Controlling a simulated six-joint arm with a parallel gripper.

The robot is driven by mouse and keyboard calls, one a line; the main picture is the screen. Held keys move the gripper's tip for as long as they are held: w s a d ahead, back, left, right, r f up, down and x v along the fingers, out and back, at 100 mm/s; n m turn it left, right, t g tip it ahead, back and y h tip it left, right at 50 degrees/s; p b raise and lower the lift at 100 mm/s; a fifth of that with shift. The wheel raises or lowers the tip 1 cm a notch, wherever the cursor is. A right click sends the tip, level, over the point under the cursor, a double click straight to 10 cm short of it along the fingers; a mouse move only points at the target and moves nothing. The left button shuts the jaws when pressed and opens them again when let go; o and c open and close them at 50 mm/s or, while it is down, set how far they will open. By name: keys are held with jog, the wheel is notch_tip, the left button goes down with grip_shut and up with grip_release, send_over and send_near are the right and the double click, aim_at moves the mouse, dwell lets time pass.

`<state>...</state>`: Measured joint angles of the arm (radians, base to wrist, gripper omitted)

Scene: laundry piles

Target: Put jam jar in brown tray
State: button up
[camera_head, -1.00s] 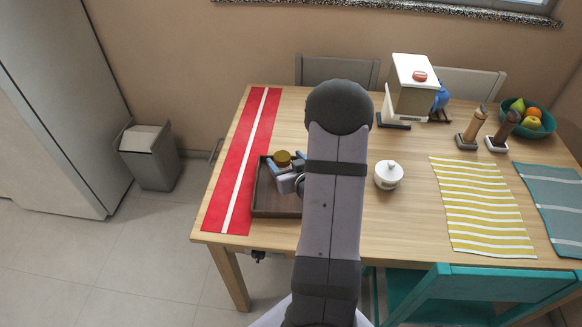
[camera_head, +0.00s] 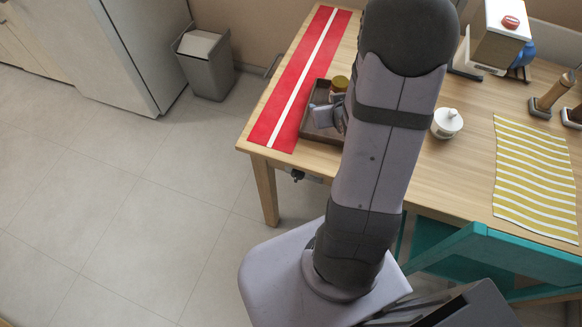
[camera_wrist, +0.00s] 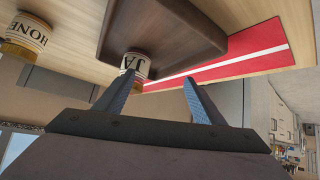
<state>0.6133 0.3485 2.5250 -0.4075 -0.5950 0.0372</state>
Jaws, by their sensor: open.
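The jam jar (camera_wrist: 135,64), with a white label and a golden lid, shows beyond my fingers in the wrist view, which is upside down. In the head view the jar (camera_head: 339,83) appears to stand in the back of the brown tray (camera_head: 304,132). The tray (camera_wrist: 178,40) also shows in the wrist view. My gripper (camera_wrist: 159,76) is open and empty, its blue fingers apart from the jar. In the head view my gripper (camera_head: 326,114) is over the tray's front part, partly hidden by my arm.
A honey jar (camera_wrist: 27,36) stands outside the tray in the wrist view. A red runner with a white stripe (camera_head: 297,85) lies left of the tray. A white lidded pot (camera_head: 447,123) and a striped yellow mat (camera_head: 535,175) are to the right. A teal chair (camera_head: 480,250) stands in front.

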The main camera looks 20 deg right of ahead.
jog(key=s+a+g, duration=0.1)
jog(key=s+a, duration=0.1)
jog(key=a, duration=0.1)
jog(key=s+a+g+y, duration=0.1)
jog(key=s+a+g, duration=0.1)
jog(key=a, duration=0.2)
jog(key=s+a+n+g, duration=0.1)
jog(key=s+a+g, duration=0.1)
jog(key=a, duration=0.2)
jog(key=shift+s+a+y, duration=0.15)
jog(key=shift+y, duration=0.15)
jog(key=s+a+r+n+g+y, duration=0.1)
jog(key=s+a+g, duration=0.3)
jog(key=s+a, duration=0.4)
jog(key=shift+s+a+r, duration=0.4)
jog(key=shift+s+r, duration=0.35)
jog(key=shift+s, duration=0.25)
